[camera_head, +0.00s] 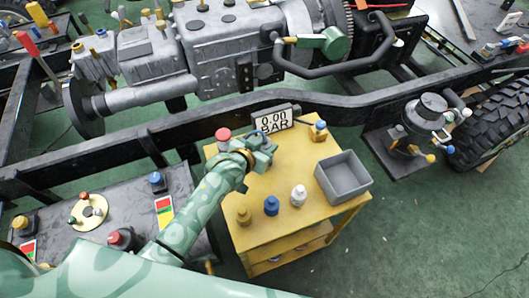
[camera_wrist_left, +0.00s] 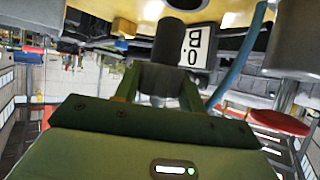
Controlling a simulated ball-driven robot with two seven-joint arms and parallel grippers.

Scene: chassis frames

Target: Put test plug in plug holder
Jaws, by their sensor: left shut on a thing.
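My left gripper (camera_head: 264,152) is over the back left part of the yellow cart, in front of the pressure display. It is shut on a dark grey cylindrical piece, which looks like the test plug (camera_wrist_left: 174,45) in the left wrist view. In the head view my gripper mostly hides this piece. Yellow (camera_head: 244,216), blue (camera_head: 271,205) and white (camera_head: 298,195) plug-like pieces stand in a row on the cart top. A blue-topped piece (camera_head: 319,131) stands at its back right. I cannot tell which part is the plug holder. My right gripper is not in view.
The yellow cart (camera_head: 280,238) carries an open grey bin (camera_head: 342,179) at its right and a display (camera_head: 273,120) reading 0.00 BAR at the back. A red-topped part (camera_head: 223,134) is left of my gripper. The dark chassis rail (camera_head: 350,103) runs behind.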

